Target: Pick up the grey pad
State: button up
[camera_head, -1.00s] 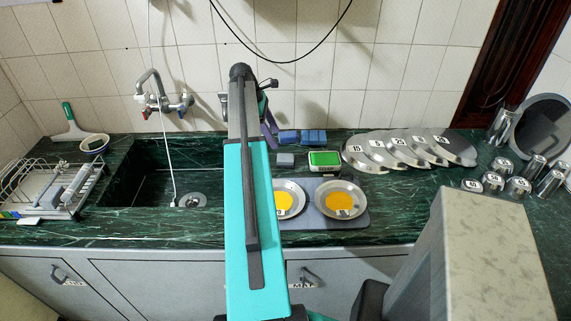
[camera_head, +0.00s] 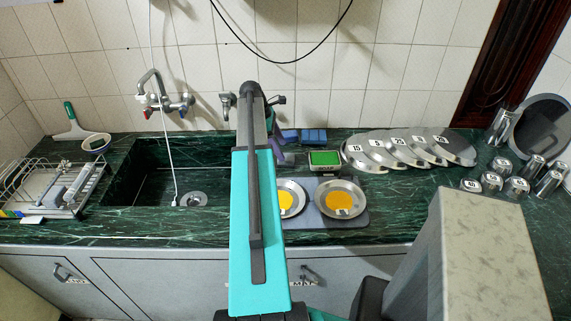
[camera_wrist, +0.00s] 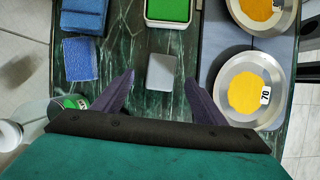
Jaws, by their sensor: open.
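The grey pad (camera_wrist: 162,72) lies flat on the dark green marble counter, in the upper middle of the wrist view. My gripper (camera_wrist: 160,78) is open, with its two purple fingers spread on either side of the pad in that view and nothing held. Whether the fingertips are down at pad height, I cannot tell. In the head view my gripper (camera_head: 284,152) is partly behind my arm, and the pad is hidden there.
A green-topped box (camera_head: 324,160) and blue sponges (camera_head: 314,136) sit close to the pad. Metal plates with yellow contents (camera_head: 340,201) stand on a grey tray (camera_head: 318,218). The sink (camera_head: 150,186) is to the left; numbered discs (camera_head: 433,148) lie to the right.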

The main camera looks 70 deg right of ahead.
jog(key=shift+f, duration=0.1)
jog(key=shift+p+x, duration=0.8)
jog(key=shift+x, duration=0.35)
jog(key=shift+p+x, duration=0.3)
jog(key=shift+x, duration=1.05)
jog(key=shift+a, duration=0.15)
jog(key=shift+c, duration=0.2)
jog(key=c, duration=1.1)
